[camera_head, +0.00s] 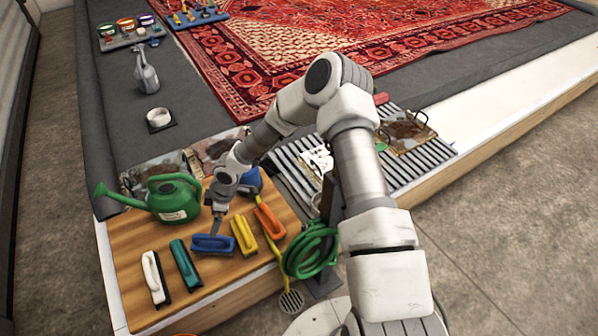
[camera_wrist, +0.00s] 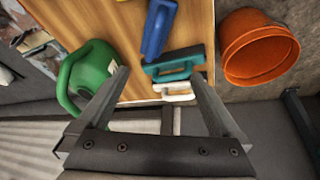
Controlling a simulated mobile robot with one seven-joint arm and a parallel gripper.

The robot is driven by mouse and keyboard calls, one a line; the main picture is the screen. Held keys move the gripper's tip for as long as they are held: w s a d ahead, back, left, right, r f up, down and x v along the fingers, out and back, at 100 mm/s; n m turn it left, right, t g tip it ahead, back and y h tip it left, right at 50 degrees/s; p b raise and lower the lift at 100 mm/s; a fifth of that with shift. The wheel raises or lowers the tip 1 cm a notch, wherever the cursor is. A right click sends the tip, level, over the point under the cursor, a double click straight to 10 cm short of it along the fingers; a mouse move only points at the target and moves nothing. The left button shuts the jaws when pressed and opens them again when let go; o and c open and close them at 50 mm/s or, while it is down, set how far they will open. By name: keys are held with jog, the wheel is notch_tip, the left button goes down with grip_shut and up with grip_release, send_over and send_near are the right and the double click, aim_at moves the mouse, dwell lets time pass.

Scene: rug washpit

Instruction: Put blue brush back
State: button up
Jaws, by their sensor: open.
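The blue brush (camera_head: 213,244) lies on the wooden board (camera_head: 130,237), turned crosswise between the teal brush (camera_head: 185,264) and the yellow brush (camera_head: 244,235). In the wrist view the blue brush (camera_wrist: 158,28) shows at the top, beyond the fingertips. My gripper (camera_head: 217,227) is low over the board, at the blue brush's far edge; I cannot tell whether it touches. In the wrist view my gripper (camera_wrist: 160,73) is open, its fingers spread wide with nothing held. The white brush (camera_head: 155,278) and orange brush (camera_head: 269,221) stand at the row's ends, angled alike.
A green watering can (camera_head: 174,197) stands left of my gripper. A blue object (camera_head: 250,180) is partly hidden behind my wrist. A coiled green hose (camera_head: 310,250) hangs at the board's right edge. An orange bucket (camera_wrist: 260,45) shows in the wrist view.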

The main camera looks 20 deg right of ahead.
jog(key=s+d+r+m+t+h, duration=0.1)
jog(key=s+d+r+m+h, duration=0.1)
jog(key=d+r, duration=0.55)
jog(key=s+d+r+m+h, duration=0.1)
jog(key=d+r+m+h, duration=0.2)
jog(key=r, duration=0.8)
jog(key=s+d+r+m+t+h, duration=0.1)
jog(key=s+d+r+m, duration=0.1)
jog(key=d+r, duration=0.6)
jog(key=s+d+r+m+t+y, duration=0.1)
jog(key=s+r+m, duration=0.3)
jog(key=s+r, duration=0.3)
jog(key=s+d+r+m+t, duration=0.1)
jog(key=s+r+m, duration=0.4)
jog(key=s, duration=0.9)
notch_tip(320, 180, up, 3)
jog(key=shift+s+d+f+y, duration=0.15)
jog(key=shift+d+f+y, duration=0.05)
jog(key=shift+d+y, duration=0.2)
notch_tip(320, 180, up, 19)
jog(key=p, duration=1.9)
jog(key=shift+r, duration=0.2)
